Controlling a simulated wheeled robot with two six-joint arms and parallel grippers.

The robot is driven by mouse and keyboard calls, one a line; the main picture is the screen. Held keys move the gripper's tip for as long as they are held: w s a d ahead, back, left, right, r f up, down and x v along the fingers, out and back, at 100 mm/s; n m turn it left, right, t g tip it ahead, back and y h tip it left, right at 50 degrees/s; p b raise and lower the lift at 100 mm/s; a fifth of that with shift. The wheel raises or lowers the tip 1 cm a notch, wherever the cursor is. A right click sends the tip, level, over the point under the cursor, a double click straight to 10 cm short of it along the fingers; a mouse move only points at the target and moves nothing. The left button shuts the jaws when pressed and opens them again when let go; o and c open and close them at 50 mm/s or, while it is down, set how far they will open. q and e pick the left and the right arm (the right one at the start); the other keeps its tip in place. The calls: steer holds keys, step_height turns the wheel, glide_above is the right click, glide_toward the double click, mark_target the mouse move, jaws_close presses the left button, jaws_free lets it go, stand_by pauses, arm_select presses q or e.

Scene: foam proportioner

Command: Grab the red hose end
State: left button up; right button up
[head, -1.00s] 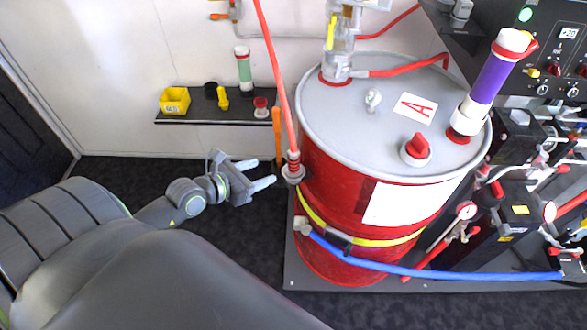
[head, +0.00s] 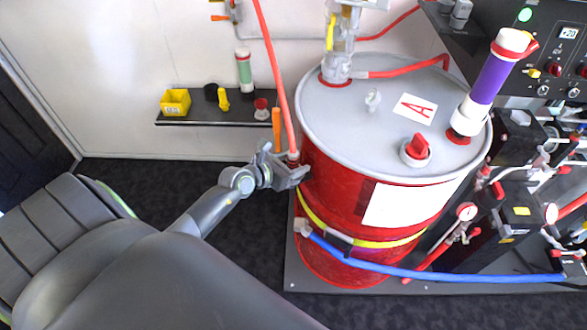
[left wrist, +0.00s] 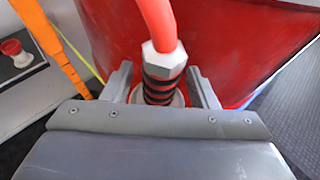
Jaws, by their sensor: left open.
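The red hose (head: 277,80) hangs down from above, along the left side of the red drum (head: 345,200). Its end (left wrist: 163,80) has a pale hex fitting and a dark, red-ringed collar, seen in the left wrist view. My left gripper (head: 297,168) is at the hose end beside the drum. In the left wrist view my left gripper (left wrist: 163,88) is open, with one finger on each side of the collar. The lowest part of the hose end is hidden behind the gripper body. My right gripper is not in view.
The drum's grey lid (head: 350,110) carries a red-handled valve (head: 417,148) and a purple cylinder (head: 490,78). A small shelf (head: 215,122) holds a yellow bin (head: 175,101). An orange strap (left wrist: 55,50) is left of the fingers. Dark floor is free left of the drum.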

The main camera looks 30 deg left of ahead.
arm_select(q)
steer(key=shift+w, duration=0.1)
steer(key=shift+c, duration=1)
steer(key=c, duration=0.9)
jaws_close()
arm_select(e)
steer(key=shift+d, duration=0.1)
arm_select(q)
steer(key=shift+r, duration=0.15)
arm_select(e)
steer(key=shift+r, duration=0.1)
